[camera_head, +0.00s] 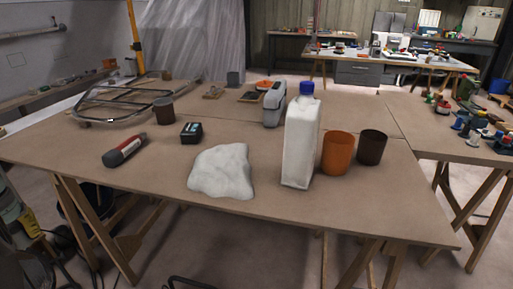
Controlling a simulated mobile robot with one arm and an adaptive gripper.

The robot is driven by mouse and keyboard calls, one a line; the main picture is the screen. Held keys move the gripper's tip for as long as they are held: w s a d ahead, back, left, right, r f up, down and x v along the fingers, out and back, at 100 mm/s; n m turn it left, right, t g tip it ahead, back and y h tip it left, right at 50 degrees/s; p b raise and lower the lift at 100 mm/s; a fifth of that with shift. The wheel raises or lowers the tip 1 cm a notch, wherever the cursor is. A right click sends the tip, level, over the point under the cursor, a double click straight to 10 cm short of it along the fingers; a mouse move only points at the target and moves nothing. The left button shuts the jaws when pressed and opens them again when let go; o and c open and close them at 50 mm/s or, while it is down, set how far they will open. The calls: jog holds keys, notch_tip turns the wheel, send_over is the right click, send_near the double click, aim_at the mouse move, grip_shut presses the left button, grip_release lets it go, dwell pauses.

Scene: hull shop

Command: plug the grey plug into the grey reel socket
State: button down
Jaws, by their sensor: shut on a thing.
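I cannot make out the grey plug or the grey reel socket in the head camera view. My gripper does not show clearly either, so what it holds cannot be seen. A dark curved shape is cut off by the bottom edge, left of centre, and I cannot tell what it is. A yellow and grey-green object (18,215), partly cut off, stands at the left edge beside the table, with dark cables on the floor near it.
A wooden trestle table (330,215) fills the middle. On it are a white bottle with blue cap (301,140), orange cup (337,153), dark cup (371,147), white cloth (222,172), red-black cylinder (124,150) and wire frame (118,101). The table's front right is clear.

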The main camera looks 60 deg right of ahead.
aim_at(29, 243)
jog(key=shift+s+d+f+b, duration=0.1)
jog(key=shift+s+f+b, duration=0.1)
jog(key=shift+f, duration=0.4)
jog(key=shift+s+d+f+b, duration=0.1)
jog(key=shift+f+b, duration=0.1)
jog(key=shift+f, duration=0.35)
jog(key=shift+s+d+f+b, duration=0.1)
jog(key=shift+s+f+b, duration=0.1)
jog(key=shift+f, duration=0.4)
notch_tip(29, 243, down, 10)
jog(key=s+d+b, duration=0.2)
jog(key=b, duration=0.2)
jog(key=shift+s+d+m+b, duration=0.2)
jog(key=shift+s+m+b, duration=0.1)
jog(key=shift+b, duration=0.1)
jog(key=shift+w+f, duration=0.1)
jog(key=shift+w, duration=0.05)
